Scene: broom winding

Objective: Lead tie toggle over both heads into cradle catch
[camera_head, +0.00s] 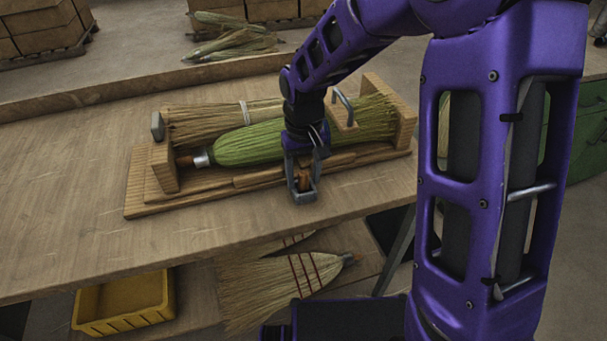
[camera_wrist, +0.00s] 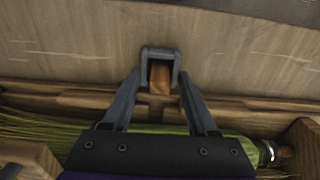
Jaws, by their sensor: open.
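The wooden cradle (camera_head: 165,168) lies on the bench and holds two broom heads side by side. The near head is green (camera_head: 250,146) with a metal collar at its left end; the far one is tan (camera_head: 205,122) with a pale band. My gripper (camera_head: 303,193) is at the cradle's near edge, in front of the green head. In the wrist view my gripper (camera_wrist: 160,62) is open around a small brown wooden piece (camera_wrist: 160,82), likely the toggle. I cannot tell whether the fingers touch it. A bent metal loop (camera_head: 343,105) stands at the far right, possibly the catch. The tie cord is not clear.
The bench (camera_head: 75,200) is clear left of the cradle. Below it are a yellow bin (camera_head: 125,303) and a finished broom (camera_head: 285,280). My arm hides part of the cradle's middle.

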